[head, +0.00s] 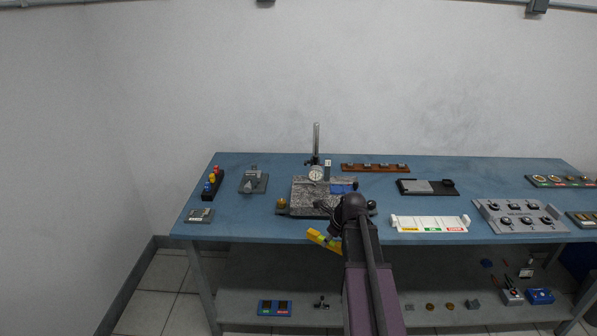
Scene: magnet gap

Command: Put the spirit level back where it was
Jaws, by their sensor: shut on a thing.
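The spirit level (318,237) looks like a short yellow bar. It is tilted down to the right at the table's front edge, left of my dark arm. My gripper (334,232) is shut on it, near its right part. My wrist hides part of the gripper and the fingers are small, so the exact grip is hard to see. I cannot tell whether the level is clear of the table.
A speckled grey plate (308,190) with a dial gauge (316,173) on a post stands just behind my gripper. A white labelled tray (430,223) and a grey panel (520,216) stand to the right. Free blue tabletop (250,218) lies to the left.

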